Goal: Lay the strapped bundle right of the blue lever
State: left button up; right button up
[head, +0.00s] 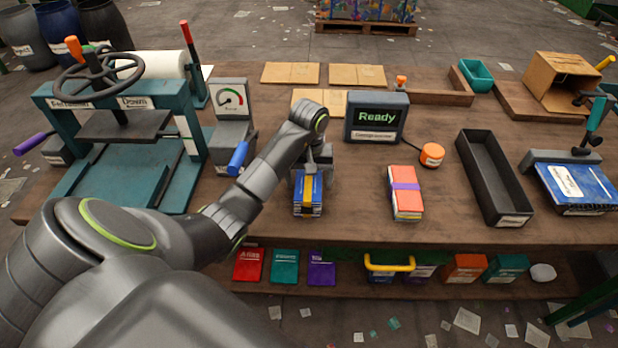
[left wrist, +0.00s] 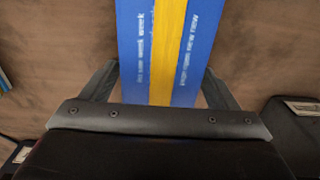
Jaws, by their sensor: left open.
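A blue bundle with a yellow strap (head: 308,208) lies on the wooden bench, to the right of the blue lever (head: 238,158), with clear bench between them. In the left wrist view the bundle (left wrist: 135,50) runs away between the fingers. My left gripper (head: 311,174) is open over the bundle's far part, with one finger on each side. The wrist view shows a small gap beside each finger; the gripper's body hides the bundle's near end there. A second strapped bundle, red-orange with a purple band (head: 404,200), lies farther right. My right gripper is not in view.
A gauge box (head: 231,105) stands behind the lever, and a teal press (head: 110,180) is at the left. A "Ready" display (head: 376,116), orange button (head: 431,155) and black tray (head: 493,180) are to the right. Bare bench lies between the two bundles.

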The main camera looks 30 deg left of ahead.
pick_arm(q)
jog(key=shift+r+p, duration=0.4)
notch_tip(320, 180, up, 12)
jog(key=p, duration=1.1)
jog(key=shift+f, duration=0.2)
jog(key=shift+f, duration=0.15)
